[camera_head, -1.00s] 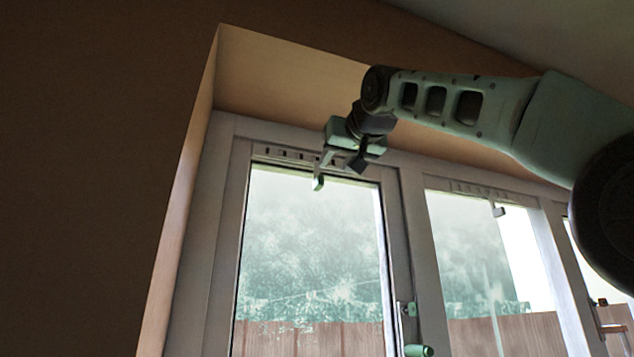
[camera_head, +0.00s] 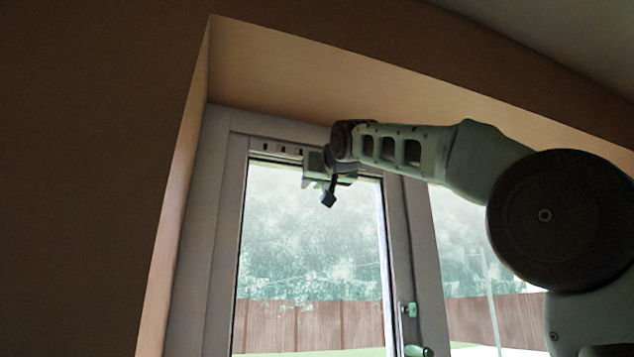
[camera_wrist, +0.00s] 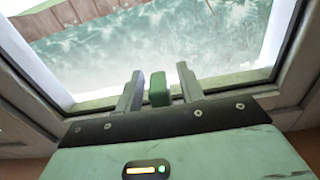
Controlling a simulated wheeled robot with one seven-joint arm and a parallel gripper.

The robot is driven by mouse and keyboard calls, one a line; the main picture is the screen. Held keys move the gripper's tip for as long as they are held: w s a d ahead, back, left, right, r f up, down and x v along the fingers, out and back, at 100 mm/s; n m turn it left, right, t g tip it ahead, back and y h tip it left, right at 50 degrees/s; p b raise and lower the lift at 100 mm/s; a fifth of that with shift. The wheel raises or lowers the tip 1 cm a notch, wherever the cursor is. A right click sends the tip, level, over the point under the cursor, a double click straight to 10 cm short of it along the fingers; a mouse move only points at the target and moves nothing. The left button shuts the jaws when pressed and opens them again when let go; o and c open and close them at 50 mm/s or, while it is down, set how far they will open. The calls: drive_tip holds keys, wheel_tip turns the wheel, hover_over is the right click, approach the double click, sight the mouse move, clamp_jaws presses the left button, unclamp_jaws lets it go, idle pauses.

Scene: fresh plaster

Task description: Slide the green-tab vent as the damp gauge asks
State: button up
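The vent strip (camera_head: 282,150) with dark slots runs along the top of the left window's frame. My gripper (camera_head: 325,185) is up at the right part of this strip and hides what is behind it. In the wrist view the green tab (camera_wrist: 159,89) stands between the two fingers of my gripper (camera_wrist: 160,86). Whether the left finger touches the tab I cannot tell. I see no damp gauge in these frames.
The window sits in a deep reveal (camera_head: 270,75) with a side wall at left. A green-ended handle (camera_head: 417,350) is low on the window's right frame (camera_head: 403,260). My arm covers much of the right window. Glass (camera_head: 310,240) lies below the vent.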

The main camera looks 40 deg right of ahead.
drive_tip(key=shift+c, duration=0.4)
clamp_jaws()
drive_tip(key=shift+w+a, duration=0.2)
drive_tip(key=shift+a, duration=0.55)
drive_tip(key=shift+c, duration=0.5)
unclamp_jaws()
drive_tip(key=shift+o, duration=0.9)
drive_tip(key=shift+a, duration=0.1)
